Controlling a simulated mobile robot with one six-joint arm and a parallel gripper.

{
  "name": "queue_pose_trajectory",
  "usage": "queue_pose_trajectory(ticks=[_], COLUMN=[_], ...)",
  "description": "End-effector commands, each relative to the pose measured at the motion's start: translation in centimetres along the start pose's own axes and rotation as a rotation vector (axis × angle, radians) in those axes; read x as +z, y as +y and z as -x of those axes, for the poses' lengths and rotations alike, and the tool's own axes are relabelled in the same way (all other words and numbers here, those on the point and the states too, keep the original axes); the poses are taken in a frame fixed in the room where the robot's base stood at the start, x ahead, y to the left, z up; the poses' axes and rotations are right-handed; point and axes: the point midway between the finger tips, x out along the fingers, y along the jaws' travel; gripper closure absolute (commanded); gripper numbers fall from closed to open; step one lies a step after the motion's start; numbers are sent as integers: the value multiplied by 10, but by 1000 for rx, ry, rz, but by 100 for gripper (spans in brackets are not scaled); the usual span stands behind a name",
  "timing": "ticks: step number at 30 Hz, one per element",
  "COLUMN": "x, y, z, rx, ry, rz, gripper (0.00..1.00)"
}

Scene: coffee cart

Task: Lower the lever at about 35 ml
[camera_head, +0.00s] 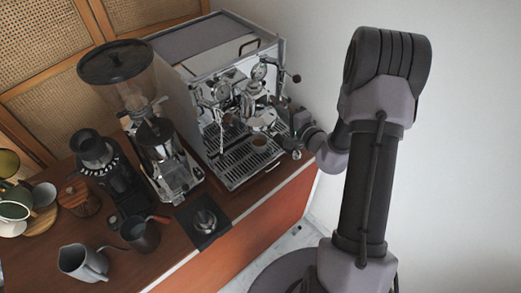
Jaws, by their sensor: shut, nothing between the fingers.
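The espresso machine (205,50) stands at the back right of the counter. Its chrome group head (252,98) faces front, with a portafilter (264,119) below it. A small cup (259,141) stands on the drip tray (237,160) under the portafilter, and its inside looks brown. The fill level is too small to read. My gripper (297,122) is at the right front of the machine, right of the group head. It is shut and partly lost against the machine. I cannot clearly make out the lever or whether the gripper touches it.
A grinder (155,140) stands just left of the machine, with a second, smaller grinder (105,165) further left. A black mat (203,222) with a round metal piece, a kettle (140,235) and a milk pitcher (82,262) occupy the front. A white wall is behind my arm.

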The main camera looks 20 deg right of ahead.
Motion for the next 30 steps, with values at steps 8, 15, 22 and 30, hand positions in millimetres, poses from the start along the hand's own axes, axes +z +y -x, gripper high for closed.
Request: queue_pose_trajectory(ticks=[8, 15, 22, 30], x=[-2, -1, 0, 0], y=[-2, -6, -8, -8], z=[33, 84, 87, 87], rx=[-1, -1, -1, -1], ry=[5, 2, 0, 0], rz=[0, 1, 1, 1], gripper=[100, 100, 100, 100])
